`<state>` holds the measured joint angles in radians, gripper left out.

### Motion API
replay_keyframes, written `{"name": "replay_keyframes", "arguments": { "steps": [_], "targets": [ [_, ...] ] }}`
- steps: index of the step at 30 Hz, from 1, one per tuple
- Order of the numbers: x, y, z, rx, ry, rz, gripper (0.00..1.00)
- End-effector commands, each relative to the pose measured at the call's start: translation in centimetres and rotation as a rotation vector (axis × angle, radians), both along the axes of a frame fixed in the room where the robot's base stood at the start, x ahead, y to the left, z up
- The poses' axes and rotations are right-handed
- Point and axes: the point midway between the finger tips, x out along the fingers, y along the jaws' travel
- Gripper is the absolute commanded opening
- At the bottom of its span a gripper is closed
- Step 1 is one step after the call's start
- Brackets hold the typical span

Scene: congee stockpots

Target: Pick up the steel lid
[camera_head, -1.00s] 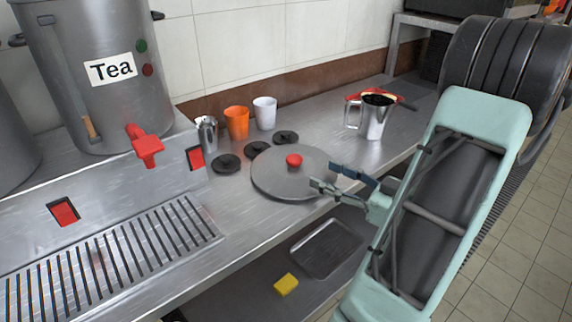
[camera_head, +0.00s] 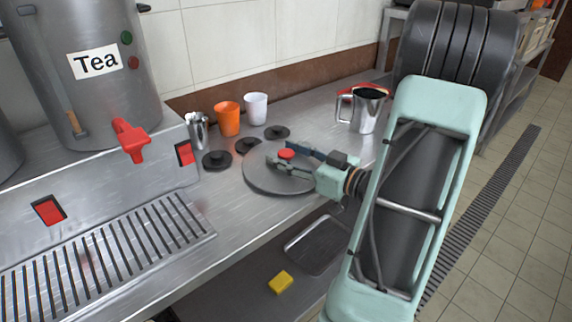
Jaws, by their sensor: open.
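The steel lid (camera_head: 262,181) is a round grey disc with a red knob (camera_head: 286,154). It lies flat on the steel counter (camera_head: 318,132), near its front edge. My gripper (camera_head: 278,159) is open over the lid, coming in from the right. Its two fingers reach to either side of the red knob, one nearer the camera and one farther. Part of the lid's right side is hidden behind the gripper. I cannot tell whether the fingers touch the knob or the lid.
Small black lids (camera_head: 217,160) lie behind and left of the steel lid. An orange cup (camera_head: 228,119), a white cup (camera_head: 256,109) and a metal cup (camera_head: 197,131) stand behind them. A steel jug (camera_head: 369,110) stands at the right. The Tea urn (camera_head: 92,97) is at the left.

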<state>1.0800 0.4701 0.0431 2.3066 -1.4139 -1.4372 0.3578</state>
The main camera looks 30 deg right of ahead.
Motion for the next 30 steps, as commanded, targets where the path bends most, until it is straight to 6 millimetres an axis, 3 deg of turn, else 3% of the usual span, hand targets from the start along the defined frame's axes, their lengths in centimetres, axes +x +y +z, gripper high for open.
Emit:
{"name": "replay_keyframes", "arguments": {
  "steps": [5,17,30],
  "targets": [
    [-0.01,-0.02,0.04,0.000,0.000,0.000,0.45],
    [-0.03,-0.02,0.04,0.000,0.000,0.000,0.01],
    [-0.02,-0.03,0.57,-0.002,-0.003,0.000,0.00]
  ]
}}
